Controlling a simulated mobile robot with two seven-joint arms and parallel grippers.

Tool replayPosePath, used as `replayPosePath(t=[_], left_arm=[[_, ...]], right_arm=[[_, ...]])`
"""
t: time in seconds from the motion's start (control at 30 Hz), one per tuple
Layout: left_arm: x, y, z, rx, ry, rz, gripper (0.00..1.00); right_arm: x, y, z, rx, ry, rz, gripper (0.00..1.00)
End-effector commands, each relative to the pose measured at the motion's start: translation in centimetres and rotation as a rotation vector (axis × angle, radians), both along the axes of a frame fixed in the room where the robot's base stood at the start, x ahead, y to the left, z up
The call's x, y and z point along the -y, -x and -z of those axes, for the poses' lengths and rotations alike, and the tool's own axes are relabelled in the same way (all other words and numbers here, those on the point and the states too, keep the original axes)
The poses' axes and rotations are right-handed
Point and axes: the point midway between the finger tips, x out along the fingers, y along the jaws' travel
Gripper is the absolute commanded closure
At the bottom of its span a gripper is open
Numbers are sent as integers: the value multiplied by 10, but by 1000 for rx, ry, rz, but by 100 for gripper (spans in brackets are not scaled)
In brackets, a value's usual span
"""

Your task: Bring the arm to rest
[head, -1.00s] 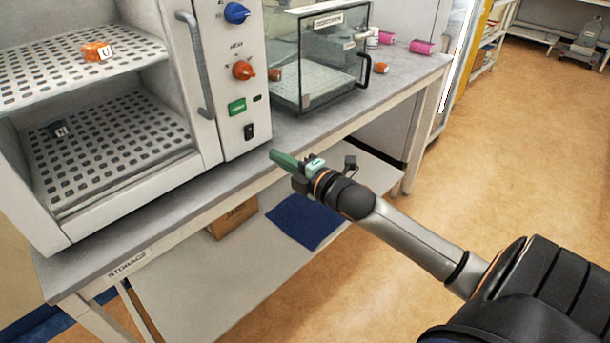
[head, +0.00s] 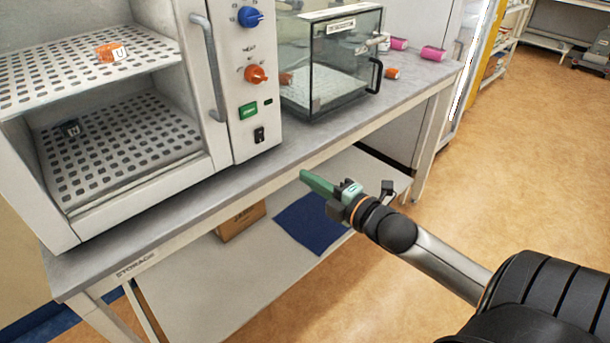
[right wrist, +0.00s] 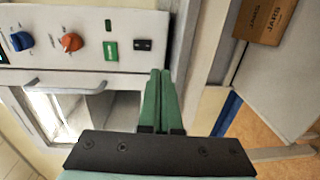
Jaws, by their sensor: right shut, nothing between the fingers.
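My right gripper (head: 306,178) has green fingers and is in front of the bench's front edge, above the lower shelf. Its arm comes in from the lower right. The right wrist view shows the two green fingers (right wrist: 159,78) pressed together with nothing between them. My left gripper is not in view.
A blue mat (head: 312,224) and a cardboard box (head: 241,219) lie below.

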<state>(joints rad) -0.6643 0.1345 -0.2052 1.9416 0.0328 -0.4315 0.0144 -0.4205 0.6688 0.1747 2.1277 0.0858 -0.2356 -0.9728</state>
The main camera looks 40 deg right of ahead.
Motion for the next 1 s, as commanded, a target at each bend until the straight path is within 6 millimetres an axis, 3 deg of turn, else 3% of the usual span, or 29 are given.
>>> replayPosePath(t=[0.3,0.37,0.47,0.6,0.7,0.9,1.0], left_arm=[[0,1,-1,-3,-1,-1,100],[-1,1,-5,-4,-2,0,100],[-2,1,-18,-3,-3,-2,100],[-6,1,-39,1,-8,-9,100],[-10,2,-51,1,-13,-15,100],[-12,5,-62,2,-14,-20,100],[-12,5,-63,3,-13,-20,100]], right_arm=[[-1,2,6,-18,-29,5,100],[-5,7,19,-58,-97,19,100],[-19,26,60,-181,-313,70,100],[-64,74,130,-403,-724,198,100],[-105,112,168,-543,-990,307,100],[-168,166,205,-712,-1330,482,100],[-182,177,211,-745,-1398,521,100]])
